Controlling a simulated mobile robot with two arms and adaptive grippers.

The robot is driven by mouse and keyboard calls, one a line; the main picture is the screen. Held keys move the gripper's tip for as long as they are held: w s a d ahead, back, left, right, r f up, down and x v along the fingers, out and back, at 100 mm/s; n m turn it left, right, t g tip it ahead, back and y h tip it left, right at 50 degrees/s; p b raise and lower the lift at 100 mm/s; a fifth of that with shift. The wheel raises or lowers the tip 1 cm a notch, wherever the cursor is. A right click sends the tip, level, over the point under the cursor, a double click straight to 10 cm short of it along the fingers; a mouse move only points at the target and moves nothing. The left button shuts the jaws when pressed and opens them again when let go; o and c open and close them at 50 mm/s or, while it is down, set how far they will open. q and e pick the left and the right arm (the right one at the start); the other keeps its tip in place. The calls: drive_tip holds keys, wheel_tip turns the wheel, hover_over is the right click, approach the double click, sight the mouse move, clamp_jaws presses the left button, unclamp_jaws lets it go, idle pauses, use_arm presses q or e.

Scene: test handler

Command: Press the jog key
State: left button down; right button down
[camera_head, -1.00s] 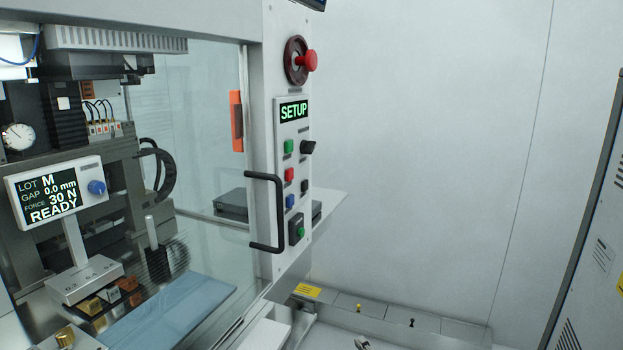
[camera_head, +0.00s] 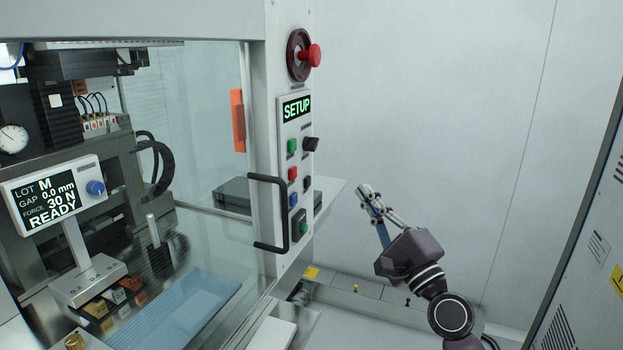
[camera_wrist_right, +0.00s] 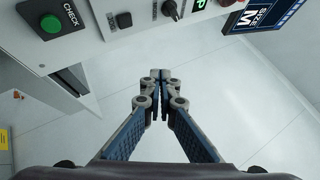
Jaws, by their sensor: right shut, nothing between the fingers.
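The control panel (camera_head: 281,215) on the machine's front post has a SETUP display (camera_head: 296,109), a green key (camera_head: 292,146), a black selector knob (camera_head: 310,144), a red key (camera_head: 292,173), a small black key (camera_head: 307,184) and a blue key (camera_head: 293,199). Below is a green button (camera_head: 303,228), labelled CHECK in the wrist view (camera_wrist_right: 50,24). My right gripper (camera_head: 366,190) is shut and empty, right of the panel and apart from it. My left gripper is not in view.
A black door handle (camera_head: 256,212) sticks out left of the keys. A red emergency stop (camera_head: 314,55) is above. A cabinet (camera_head: 590,260) stands at the right.

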sight(308, 182)
drive_tip(key=shift+a+r, duration=0.1)
idle(0.3)
drive_tip(key=w+a, duration=0.2)
drive_tip(key=a, duration=0.6)
drive_tip(key=shift+w, duration=0.35)
drive_tip(key=shift+a, duration=0.2)
idle(1.0)
drive_tip(key=shift+w+a, duration=0.15)
drive_tip(key=shift+a, duration=0.15)
